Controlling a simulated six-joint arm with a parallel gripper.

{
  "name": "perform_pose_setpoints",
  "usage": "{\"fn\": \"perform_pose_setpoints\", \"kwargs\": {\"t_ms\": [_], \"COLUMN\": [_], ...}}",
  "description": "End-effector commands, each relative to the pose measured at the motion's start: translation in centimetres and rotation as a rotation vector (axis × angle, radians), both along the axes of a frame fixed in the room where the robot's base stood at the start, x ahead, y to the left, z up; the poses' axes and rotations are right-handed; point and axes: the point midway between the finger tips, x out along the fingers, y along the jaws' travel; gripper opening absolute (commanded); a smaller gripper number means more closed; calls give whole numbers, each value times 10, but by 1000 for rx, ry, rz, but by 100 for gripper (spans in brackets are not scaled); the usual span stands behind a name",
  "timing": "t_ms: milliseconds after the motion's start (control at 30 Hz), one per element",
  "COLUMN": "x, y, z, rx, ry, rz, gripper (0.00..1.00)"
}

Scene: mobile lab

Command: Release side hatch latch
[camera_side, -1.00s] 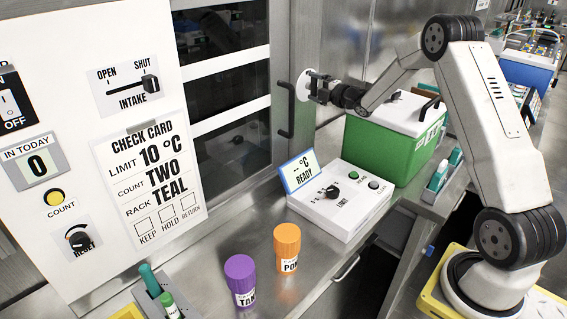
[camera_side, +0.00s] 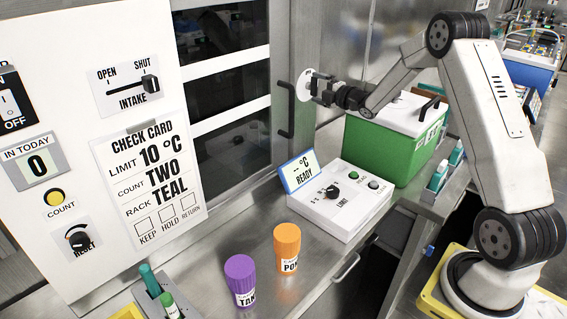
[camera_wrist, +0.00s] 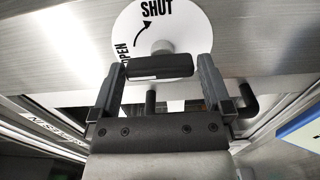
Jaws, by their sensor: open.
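The latch is a round white plate (camera_wrist: 136,25) on a steel wall, marked OPEN and SHUT with a curved arrow between them. A dark latch handle (camera_wrist: 160,67) stands out from its pale hub and lies crosswise in the wrist view. My gripper (camera_wrist: 161,63) is open, with one finger beyond each end of the handle and a small gap on both sides. In the side view the white plate (camera_side: 301,84) is partly hidden behind my gripper (camera_side: 318,88), which is right in front of it. The handle is hard to make out there.
A dark door handle (camera_side: 285,110) is just left of the latch. A green cool box (camera_side: 392,150) with a white lid stands below my arm. A control box (camera_side: 345,205), a purple jar (camera_side: 241,280) and an orange jar (camera_side: 287,250) stand on the steel bench.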

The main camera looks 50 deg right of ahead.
Motion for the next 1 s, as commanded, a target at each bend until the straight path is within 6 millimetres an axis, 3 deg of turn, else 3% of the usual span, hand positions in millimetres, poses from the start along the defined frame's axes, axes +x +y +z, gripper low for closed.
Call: {"fn": "perform_pose_setpoints", "kwargs": {"t_ms": [500,1000], "x": [-56,-65], "y": [0,0], "z": [0,0], "rx": [-1,-2], "ry": [0,-1], "rz": [0,0], "gripper": [100,100]}}
